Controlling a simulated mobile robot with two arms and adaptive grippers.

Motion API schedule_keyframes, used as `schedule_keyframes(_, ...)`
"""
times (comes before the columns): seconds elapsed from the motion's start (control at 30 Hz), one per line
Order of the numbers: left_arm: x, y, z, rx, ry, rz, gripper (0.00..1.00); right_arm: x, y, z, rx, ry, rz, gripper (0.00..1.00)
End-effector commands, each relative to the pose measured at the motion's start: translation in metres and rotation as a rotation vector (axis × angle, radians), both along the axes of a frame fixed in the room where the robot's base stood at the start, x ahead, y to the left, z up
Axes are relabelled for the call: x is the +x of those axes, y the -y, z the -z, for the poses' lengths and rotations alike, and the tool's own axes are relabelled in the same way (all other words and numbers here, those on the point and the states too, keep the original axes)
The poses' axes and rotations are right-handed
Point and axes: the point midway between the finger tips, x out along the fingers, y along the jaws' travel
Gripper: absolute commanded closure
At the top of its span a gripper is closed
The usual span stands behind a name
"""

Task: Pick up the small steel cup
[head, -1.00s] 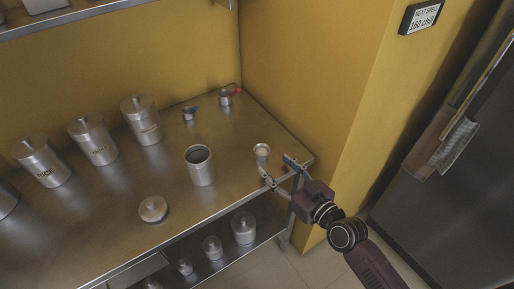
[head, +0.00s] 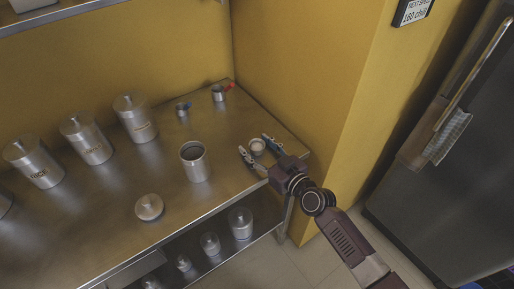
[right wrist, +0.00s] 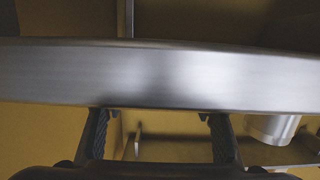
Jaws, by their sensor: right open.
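The small steel cup (head: 258,147) stands on the steel table near its right end, with a pale round top. My right gripper (head: 253,143) is open, with one finger on each side of the cup. I cannot tell whether either finger touches it. In the right wrist view the two dark fingers (right wrist: 160,122) are spread apart. I cannot make out the cup for certain there. My left gripper is not in view.
An open steel canister (head: 195,165) stands left of the cup. A loose lid (head: 149,207) lies nearer the front. Two small handled cups, one red-handled (head: 218,95) and one blue-handled (head: 182,109), stand behind. Lidded canisters (head: 136,120) line the left. A yellow wall (head: 310,90) bounds the right.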

Motion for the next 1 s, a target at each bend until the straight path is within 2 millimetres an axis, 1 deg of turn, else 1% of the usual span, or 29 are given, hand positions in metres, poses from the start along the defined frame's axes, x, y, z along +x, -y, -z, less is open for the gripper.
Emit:
schedule_keyframes(0.07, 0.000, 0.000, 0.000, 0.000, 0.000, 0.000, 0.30, 0.000, 0.000, 0.000, 0.000, 0.000, 0.000, 0.47)
schedule_keyframes(0.1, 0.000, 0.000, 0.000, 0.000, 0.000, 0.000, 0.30, 0.000, 0.000, 0.000, 0.000, 0.000, 0.000, 0.50)
schedule_keyframes(0.47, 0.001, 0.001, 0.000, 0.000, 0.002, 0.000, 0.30, 0.000, 0.000, 0.000, 0.000, 0.000, 0.000, 0.89)
schedule_keyframes(0.77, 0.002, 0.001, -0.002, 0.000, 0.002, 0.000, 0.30, 0.000, 0.000, -0.003, 0.001, 0.001, 0.000, 0.90)
schedule_keyframes(0.87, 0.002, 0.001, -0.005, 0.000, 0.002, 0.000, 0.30, -0.001, 0.000, -0.010, 0.002, 0.002, 0.000, 0.90)
schedule_keyframes(0.97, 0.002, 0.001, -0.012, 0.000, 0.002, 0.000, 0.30, -0.001, -0.001, -0.023, 0.004, 0.002, -0.001, 0.90)
schedule_keyframes(1.0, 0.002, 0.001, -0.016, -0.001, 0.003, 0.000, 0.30, -0.001, -0.001, -0.031, 0.003, 0.003, 0.000, 0.90)
